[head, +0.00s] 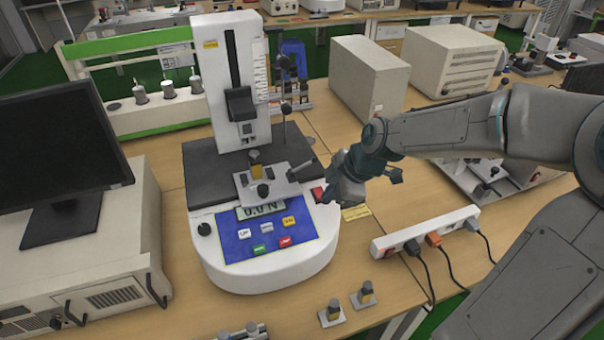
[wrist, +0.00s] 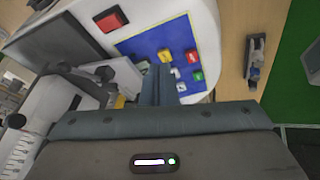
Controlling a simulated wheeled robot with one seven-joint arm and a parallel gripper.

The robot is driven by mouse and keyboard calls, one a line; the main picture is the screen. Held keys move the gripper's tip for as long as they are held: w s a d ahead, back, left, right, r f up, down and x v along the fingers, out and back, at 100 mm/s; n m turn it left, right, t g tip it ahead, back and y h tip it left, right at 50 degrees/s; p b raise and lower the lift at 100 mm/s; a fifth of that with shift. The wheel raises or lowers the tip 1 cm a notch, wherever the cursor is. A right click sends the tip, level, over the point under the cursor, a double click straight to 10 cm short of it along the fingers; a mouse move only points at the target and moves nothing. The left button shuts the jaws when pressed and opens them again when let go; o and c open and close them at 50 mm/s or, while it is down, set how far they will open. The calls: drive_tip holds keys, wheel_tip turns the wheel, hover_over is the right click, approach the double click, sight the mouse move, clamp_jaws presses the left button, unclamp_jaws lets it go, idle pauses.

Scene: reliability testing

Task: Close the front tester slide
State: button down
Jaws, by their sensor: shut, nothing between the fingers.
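The front tester (head: 265,262) is a white machine with a blue button panel and a display reading 0.0 N. On its black bed sits the tester slide (head: 283,189), a light metal plate carrying a small yellow-and-dark sample and dark knobs. In the wrist view the slide (wrist: 125,76) is partly hidden behind my fingers. My gripper (head: 333,190) is shut and empty, just right of the slide near the red button. In the wrist view my closed fingers (wrist: 157,82) point toward the blue panel, beside the slide; I cannot tell whether they touch it.
A black monitor (head: 65,140) on a beige unit stands at left. A power strip (head: 425,231) with plugged cables lies at right. Small sample pieces (head: 331,313) lie on the front of the wooden table. Beige boxes (head: 368,85) stand behind.

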wheel_tip(320, 180, up, 4)
drive_tip(key=w+n+t+y, duration=0.1)
drive_tip(key=w+n, duration=0.1)
drive_tip(key=b, duration=0.2)
approach(294, 184)
drive_tip(key=f, duration=0.1)
drive_tip(key=s+a+f, duration=0.1)
drive_tip(key=f, duration=0.1)
drive_tip(key=s+f, duration=0.1)
drive_tip(key=shift+s+a+f, duration=0.15)
drive_tip(key=shift+s+f, duration=0.05)
drive_tip(key=shift+f, duration=0.15)
drive_tip(key=shift+w+a+f, duration=0.15)
drive_tip(key=shift+w+a, duration=0.05)
drive_tip(key=shift+w, duration=0.05)
drive_tip(key=shift+w+a, duration=0.2)
drive_tip(key=shift+w, duration=0.7)
drive_tip(key=shift+w+a, duration=0.2)
drive_tip(key=shift+w, duration=0.65)
drive_tip(key=shift+w, duration=0.1)
